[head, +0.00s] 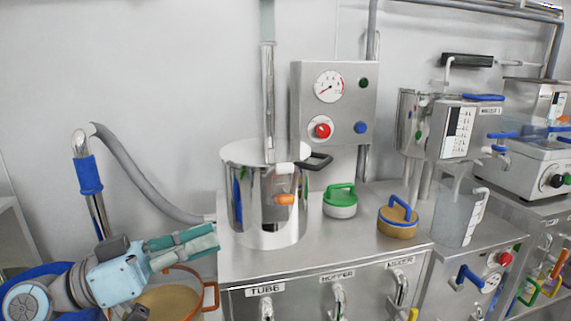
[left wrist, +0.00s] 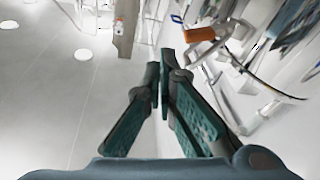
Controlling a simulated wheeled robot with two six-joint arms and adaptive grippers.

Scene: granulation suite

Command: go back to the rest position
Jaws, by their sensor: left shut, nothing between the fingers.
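My left gripper (head: 212,241) comes in from the lower left in the head view, its teal fingers together and pointing right. It is in front of and left of the steel pot (head: 262,205), with nothing held. In the left wrist view the teal fingers of my left gripper (left wrist: 163,68) meet at their tips, with no object between them. An orange handle (left wrist: 199,34) shows just beyond the tips there. My right gripper is in neither view.
An orange-handled round vessel (head: 172,298) is below my left gripper. A green-handled lid (head: 340,201) and a blue-handled tan lid (head: 397,219) sit on the steel counter (head: 330,245). A gauge panel (head: 333,105) stands behind. A clear jug (head: 459,216) is further right.

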